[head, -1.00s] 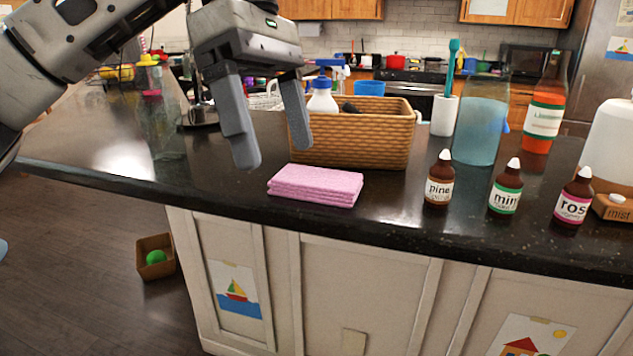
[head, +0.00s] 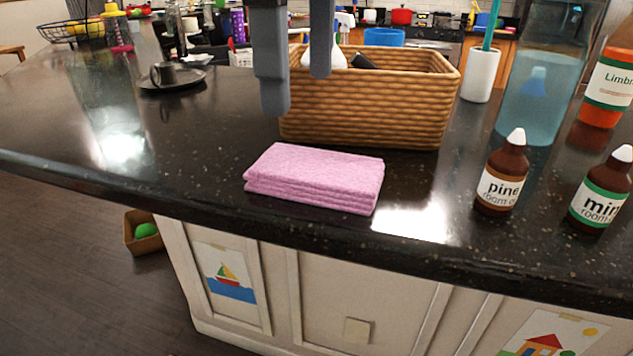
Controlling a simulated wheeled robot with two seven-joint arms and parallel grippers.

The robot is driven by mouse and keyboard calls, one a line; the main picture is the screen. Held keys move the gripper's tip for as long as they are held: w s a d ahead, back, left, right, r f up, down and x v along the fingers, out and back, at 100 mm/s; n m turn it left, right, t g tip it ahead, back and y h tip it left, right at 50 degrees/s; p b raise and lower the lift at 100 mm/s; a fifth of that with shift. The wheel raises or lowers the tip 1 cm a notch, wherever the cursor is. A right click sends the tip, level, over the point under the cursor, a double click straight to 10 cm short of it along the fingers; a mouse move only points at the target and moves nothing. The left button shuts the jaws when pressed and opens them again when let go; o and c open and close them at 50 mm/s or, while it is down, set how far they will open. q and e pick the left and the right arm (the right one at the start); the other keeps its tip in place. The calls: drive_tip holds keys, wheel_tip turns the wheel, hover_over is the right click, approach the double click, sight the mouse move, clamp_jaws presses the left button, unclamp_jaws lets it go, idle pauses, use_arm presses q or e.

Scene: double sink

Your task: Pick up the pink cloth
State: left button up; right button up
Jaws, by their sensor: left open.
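The pink cloth (head: 315,177) lies folded in a flat stack on the dark countertop, near its front edge. My left gripper (head: 296,92) hangs fingers down at the top of the head view, above and behind the cloth and in front of part of the wicker basket. Its fingers are apart with nothing between them, and it does not touch the cloth. The upper part of the gripper is cut off by the picture's top edge. My right gripper does not show.
A wicker basket (head: 375,115) holding a spray bottle stands right behind the cloth. Brown bottles labelled pine (head: 499,180) and mint (head: 602,195) stand to the right, by a tall blue container (head: 545,90). The counter left of the cloth is clear up to a dark plate (head: 172,82).

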sight(313, 164)
use_arm(q)
wheel_tip(313, 164, down, 3)
drive_tip(key=shift+f, duration=0.2)
drive_tip(key=shift+s+d+f+b, duration=0.1)
drive_tip(key=shift+d+f+b, duration=0.1)
drive_tip(key=shift+f, duration=1.15)
drive_tip(key=shift+s+d+f+b, duration=0.1)
drive_tip(key=shift+d+f, duration=0.1)
drive_tip(key=shift+f, duration=1.15)
drive_tip(key=c, duration=1.1)
